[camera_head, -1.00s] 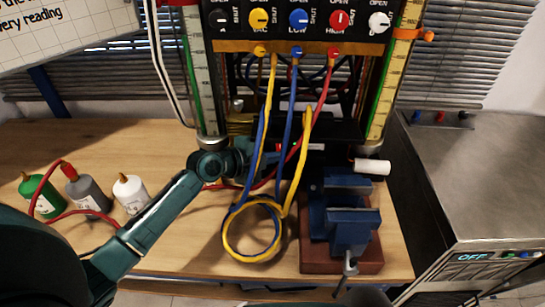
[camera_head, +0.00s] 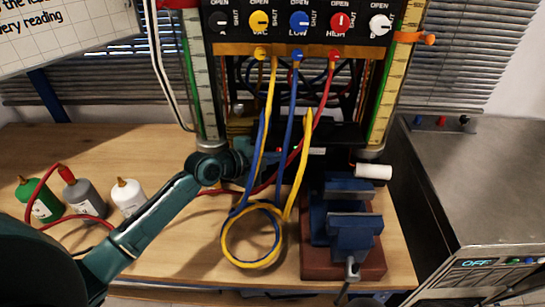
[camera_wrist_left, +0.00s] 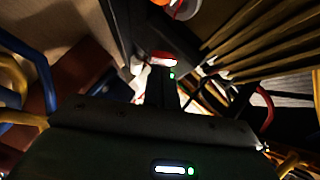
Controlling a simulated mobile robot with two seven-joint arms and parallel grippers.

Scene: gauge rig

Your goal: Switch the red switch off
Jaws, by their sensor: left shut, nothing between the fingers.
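The red switch (camera_wrist_left: 163,58) shows in the left wrist view as a small red piece with a bright white glow, just beyond my fingertips. A small green light sits right below it. My left gripper (camera_wrist_left: 163,88) is shut and empty, its dark fingers pointing at the switch; whether they touch cannot be told. In the head view my left gripper (camera_head: 258,160) reaches in under the gauge panel, partly hidden behind the hanging hoses. The switch is not clear there. My right gripper is not in view.
Yellow and blue hoses (camera_head: 226,240) hang in a loop before my gripper. A blue vise (camera_head: 352,235) stands to the right, near a white cylinder (camera_head: 373,171). Several bottles (camera_head: 83,197) stand at left. The valve panel (camera_head: 300,22) is above. The front left table is fairly clear.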

